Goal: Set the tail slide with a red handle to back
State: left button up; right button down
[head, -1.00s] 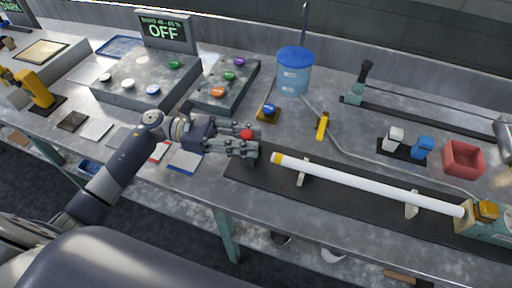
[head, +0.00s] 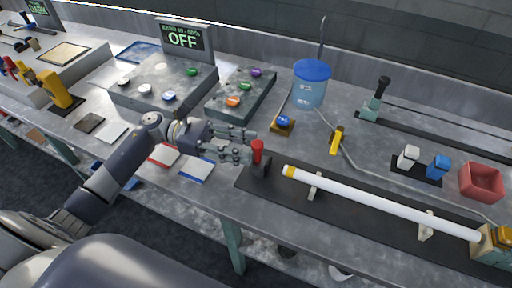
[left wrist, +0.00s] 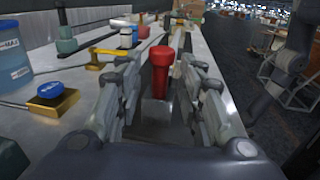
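The tail slide's red handle (head: 258,151) stands upright on a small dark block at the left end of the black mat (head: 276,186), left of the white tube (head: 370,204). In the left wrist view the red handle (left wrist: 161,72) stands ahead, centred between the fingers. My left gripper (head: 252,146) is open, its fingertips just left of the handle. The left wrist view shows its fingers (left wrist: 160,100) spread, with a gap on each side of the handle. The handle's lower part is partly hidden in the head view. My right gripper is not in view.
A yellow block with a blue button (head: 283,123) and a blue-lidded bucket (head: 311,86) stand behind the mat. Button boxes (head: 240,95) sit behind my left arm. A red bin (head: 482,181) is at the right. The bench's front edge runs close to the mat.

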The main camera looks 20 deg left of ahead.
pick_arm(q)
jog(key=a, duration=0.5)
jog(key=s+a, duration=0.1)
jog(key=a, duration=0.2)
jog(key=shift+r, duration=0.1)
